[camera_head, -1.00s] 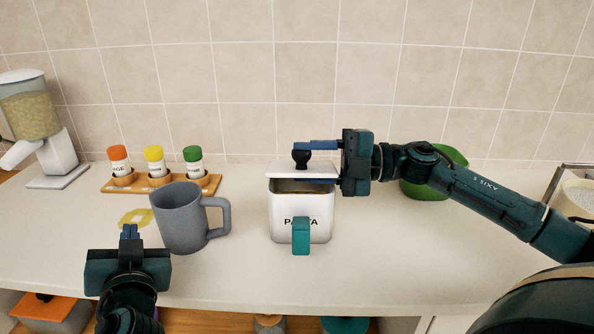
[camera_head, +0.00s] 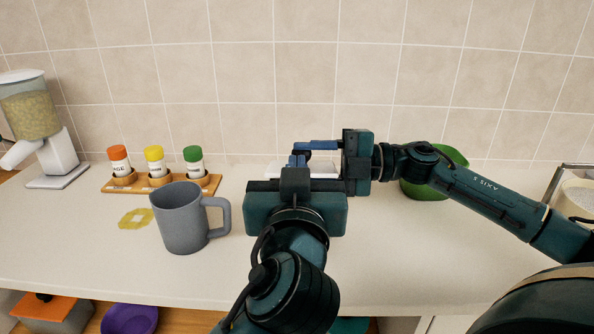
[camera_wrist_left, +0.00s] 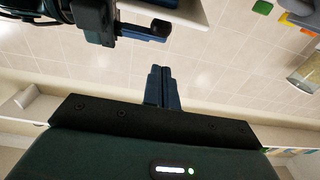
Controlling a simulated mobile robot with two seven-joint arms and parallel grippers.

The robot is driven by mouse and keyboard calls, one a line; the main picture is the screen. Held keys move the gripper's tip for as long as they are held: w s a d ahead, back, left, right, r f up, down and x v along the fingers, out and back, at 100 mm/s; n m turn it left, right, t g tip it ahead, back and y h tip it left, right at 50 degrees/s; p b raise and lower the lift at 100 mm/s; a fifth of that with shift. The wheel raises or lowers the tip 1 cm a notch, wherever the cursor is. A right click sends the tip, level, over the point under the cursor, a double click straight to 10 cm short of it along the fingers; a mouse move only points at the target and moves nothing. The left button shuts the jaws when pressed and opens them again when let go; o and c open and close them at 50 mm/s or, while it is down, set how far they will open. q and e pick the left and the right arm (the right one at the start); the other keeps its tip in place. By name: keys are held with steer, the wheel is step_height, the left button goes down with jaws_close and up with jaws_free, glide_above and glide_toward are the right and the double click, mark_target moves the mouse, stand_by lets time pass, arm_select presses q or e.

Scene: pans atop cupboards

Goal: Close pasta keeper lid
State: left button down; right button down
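The white pasta keeper is hidden behind my left arm in the head view. Only parts of its white lid (camera_head: 325,168) show, raised at the back of the left gripper; the lid also shows in the left wrist view (camera_wrist_left: 188,10). The lid's black knob (camera_wrist_left: 160,28) touches a blue finger of my right gripper (camera_head: 318,160). The right fingers are apart, one above the knob and the lower one hidden, and seem to hold the lid between them. My left gripper (camera_head: 299,160) is in front of the lid, its fingers together and empty.
A grey mug (camera_head: 182,220) stands left of my left arm. A wooden spice rack (camera_head: 160,184) with three jars is behind it. A dispenser (camera_head: 45,125) stands at the far left, and a green container (camera_head: 430,180) behind my right arm. The tiled wall is close behind.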

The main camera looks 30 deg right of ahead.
arm_select(q)
steer(key=x, duration=0.7)
arm_select(e)
steer(key=shift+r, duration=0.1)
arm_select(q)
steer(key=shift+s+a+f, duration=0.1)
steer(key=shift+s+f, duration=0.1)
steer(key=shift+f, duration=0.45)
steer(key=shift+s+a+f, duration=0.1)
steer(key=shift+s+f, duration=0.1)
steer(key=shift+f, duration=0.5)
steer(key=shift+s+a+f, duration=0.15)
steer(key=shift+s+f, duration=0.05)
steer(key=shift+f, duration=0.45)
steer(key=shift+f, duration=0.1)
